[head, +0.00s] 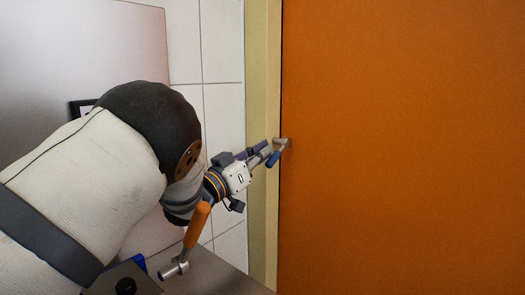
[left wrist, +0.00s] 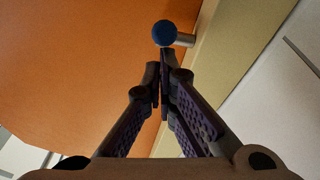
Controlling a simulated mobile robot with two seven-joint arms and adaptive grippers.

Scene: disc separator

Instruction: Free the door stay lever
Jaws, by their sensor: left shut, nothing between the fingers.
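The door stay lever shows in the left wrist view as a round blue knob (left wrist: 163,33) with a short metal stem (left wrist: 186,40), beside the edge where the orange door meets the pale frame. In the head view its blue end (head: 273,158) and tan metal part (head: 282,142) show at the door's left edge. My left gripper (head: 264,151) is shut and empty, its tips right by the lever. In the left wrist view the fingertips (left wrist: 160,85) lie just below the knob; I cannot tell whether they touch it. My right gripper is not in view.
The large orange door (head: 410,150) fills the right side and looks closed against the yellowish frame (head: 262,70). White wall tiles (head: 222,45) are left of it. An orange-gripped handle (head: 197,226) with a metal end stands below my left wrist, near a grey surface (head: 222,278).

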